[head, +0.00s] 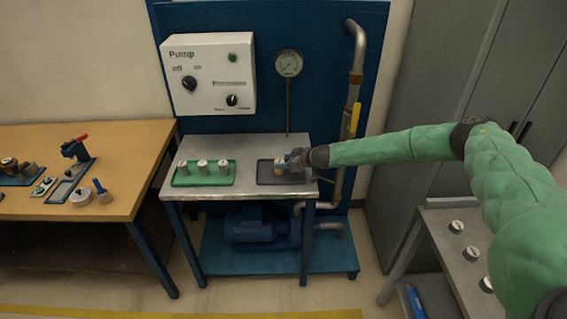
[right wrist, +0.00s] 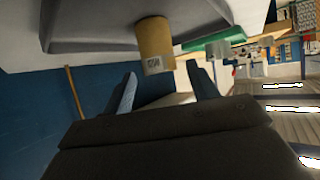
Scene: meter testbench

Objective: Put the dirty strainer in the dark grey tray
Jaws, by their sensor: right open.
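The dirty strainer, a tan-yellow cylinder (head: 279,168) with a white label, stands in the dark grey tray (head: 263,179) on the metal bench. The right wrist view shows the strainer (right wrist: 154,38) on the bare floor of the tray (right wrist: 90,40), its printed label toward me. My right gripper (head: 287,160) is at the strainer in the head view. In the right wrist view the gripper (right wrist: 160,78) has its two blue fingers spread, with the strainer just beyond their tips and apparently clear of both. My left gripper is not in view.
A green tray (head: 204,183) with three pale cylinders stands left on the same bench. The pump control box (head: 208,75) and gauge (head: 289,63) are behind. A pipe with a yellow valve handle (head: 355,117) rises at right. A wooden table (head: 120,160) stands left.

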